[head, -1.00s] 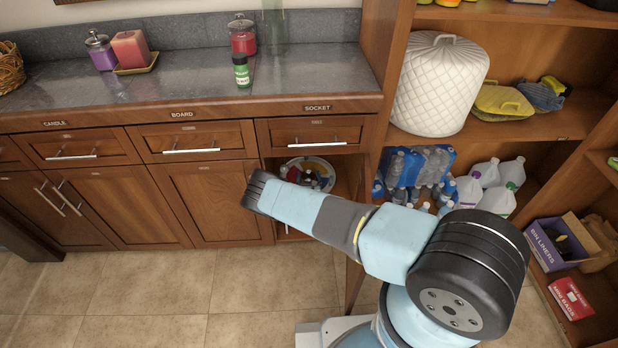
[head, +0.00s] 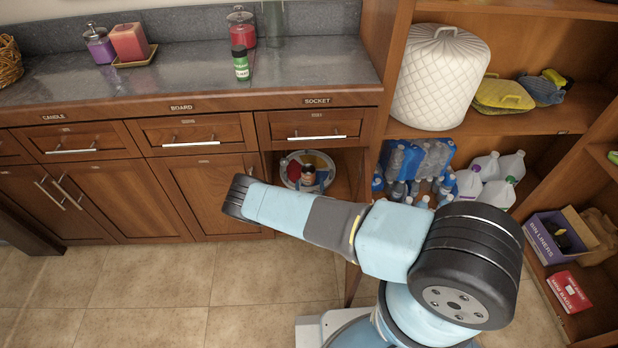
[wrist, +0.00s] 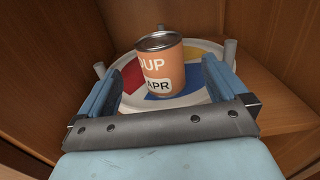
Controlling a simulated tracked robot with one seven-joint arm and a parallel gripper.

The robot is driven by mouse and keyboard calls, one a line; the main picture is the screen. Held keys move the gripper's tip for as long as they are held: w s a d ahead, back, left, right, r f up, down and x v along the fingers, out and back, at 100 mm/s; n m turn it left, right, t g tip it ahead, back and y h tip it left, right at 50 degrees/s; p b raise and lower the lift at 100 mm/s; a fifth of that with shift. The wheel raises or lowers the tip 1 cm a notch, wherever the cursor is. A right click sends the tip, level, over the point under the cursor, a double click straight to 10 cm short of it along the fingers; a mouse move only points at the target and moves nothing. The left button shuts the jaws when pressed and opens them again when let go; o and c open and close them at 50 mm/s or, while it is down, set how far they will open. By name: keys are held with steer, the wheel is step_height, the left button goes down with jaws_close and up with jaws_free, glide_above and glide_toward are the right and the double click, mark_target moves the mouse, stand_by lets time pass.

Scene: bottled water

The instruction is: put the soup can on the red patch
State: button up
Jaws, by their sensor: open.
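The soup can (wrist: 161,72) is orange with a metal lid and stands upright on a white round tray (wrist: 219,50) inside the open cabinet. The tray has coloured patches. The red patch (wrist: 131,73) shows to the left of the can, and a blue patch (wrist: 187,82) shows to its right. The can hides part of the patches, so I cannot tell exactly which one its base covers. My gripper (wrist: 162,70) is open, with a blue finger on each side of the can and visible gaps. In the head view the can (head: 308,174) shows above my arm.
Wooden cabinet walls (wrist: 60,75) stand close on the left and behind the tray. Bare shelf (wrist: 270,95) lies to the right. In the head view a drawer (head: 311,128) is above the opening, and water bottles (head: 412,168) stand on the shelf to the right.

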steer(key=shift+s, duration=1.5)
